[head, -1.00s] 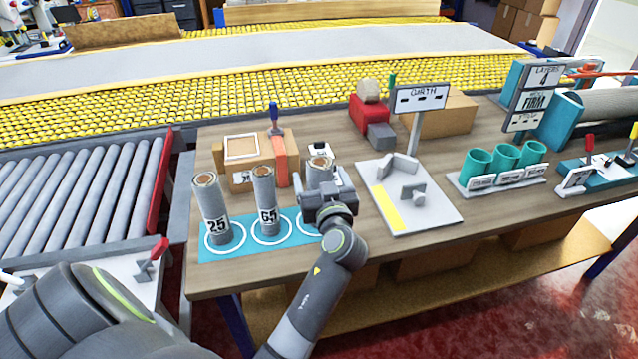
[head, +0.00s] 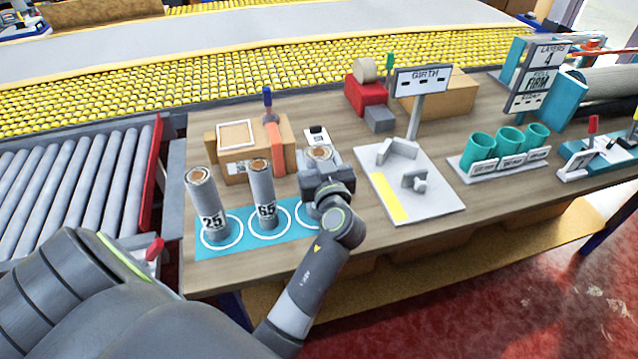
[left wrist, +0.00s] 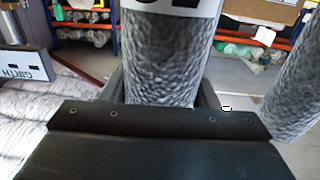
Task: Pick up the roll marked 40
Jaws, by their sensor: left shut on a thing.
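Three grey rolls with brown tops stand in a row. The roll marked 25 (head: 206,205) and the roll marked 65 (head: 263,195) stand upright on white rings of a blue mat (head: 288,239). My left gripper (head: 324,180) is shut on the third roll (head: 320,154), the rightmost, at the third ring. The gripper hides most of this roll and its number in the head view. In the left wrist view the held roll (left wrist: 163,60) runs up between the fingers, with only the lower edge of its label showing. My right gripper is not in view.
Behind the rolls is a cardboard box (head: 237,163). To the right are a white plate (head: 430,205) with the GIRTH sign (head: 423,79) and several teal cups (head: 508,141). A roller conveyor (head: 75,190) lies left. The wood front strip is clear.

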